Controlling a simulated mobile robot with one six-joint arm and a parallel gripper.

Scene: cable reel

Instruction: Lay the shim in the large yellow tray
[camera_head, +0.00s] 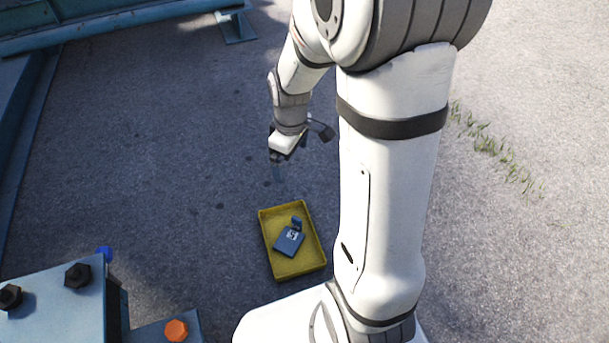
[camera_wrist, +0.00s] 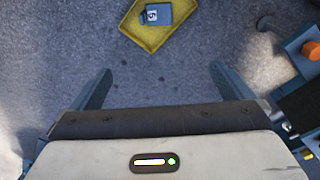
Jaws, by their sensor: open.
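The large yellow tray (camera_head: 268,240) lies on the asphalt left of my arm's upright link. A flat blue plate with a white mark, apparently the shim (camera_head: 287,242), lies inside it, with a small blue upright part at its far end. In the wrist view the tray (camera_wrist: 150,38) is at the top, and the plate (camera_wrist: 158,20) shows a white label with a dark figure. My gripper (camera_head: 278,173) hangs beyond the tray's far edge, apart from it. In the wrist view my gripper (camera_wrist: 161,72) has its fingers wide apart, with only asphalt between them.
A blue steel block with black bolts (camera_head: 78,276) stands at the lower left. An orange bolt head (camera_head: 176,330) and a blue knob (camera_head: 104,253) are near it. Blue steel beams (camera_head: 110,20) run along the top left. The asphalt around the tray is mostly clear.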

